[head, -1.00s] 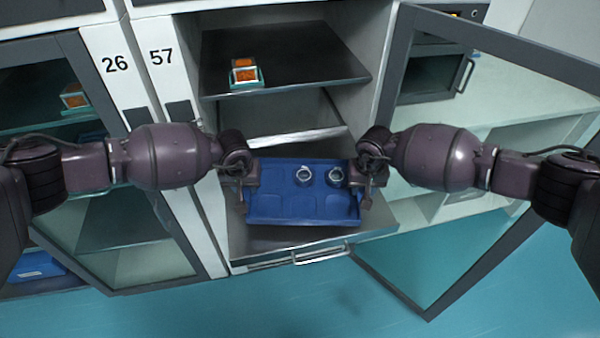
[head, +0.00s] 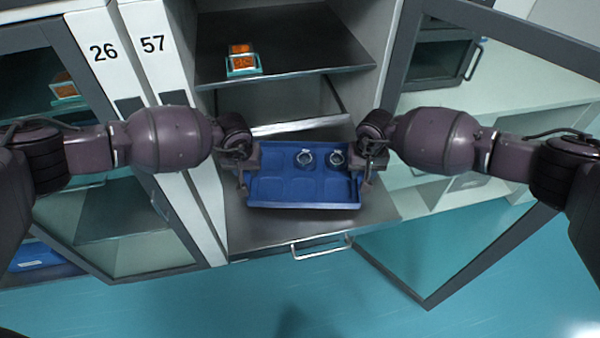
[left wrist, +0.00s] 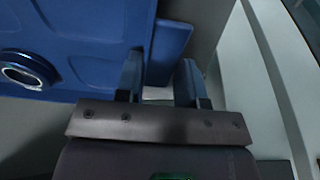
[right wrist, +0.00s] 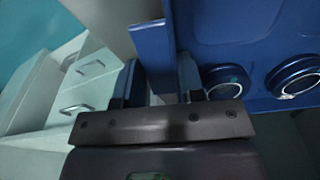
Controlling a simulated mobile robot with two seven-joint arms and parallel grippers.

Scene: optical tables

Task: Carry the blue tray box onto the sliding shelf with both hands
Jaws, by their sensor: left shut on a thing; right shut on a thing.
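The blue tray box (head: 300,190) is held level between my two grippers, over the pulled-out sliding shelf (head: 270,228) of the cabinet. Two round metal-rimmed pieces sit in its compartments, a left one (head: 305,158) and a right one (head: 336,158). My left gripper (head: 243,178) is shut on the tray's left side; its fingers straddle the wall in the left wrist view (left wrist: 160,85). My right gripper (head: 368,172) is shut on the right side, seen also in the right wrist view (right wrist: 160,85). Whether the tray's underside touches the shelf I cannot tell.
An upper shelf (head: 310,50) above the tray carries a small orange-topped box (head: 242,60). An open glass door (head: 440,230) stands at the right, another glass door (head: 130,225) at the left. The sliding shelf's handle (head: 320,248) faces me.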

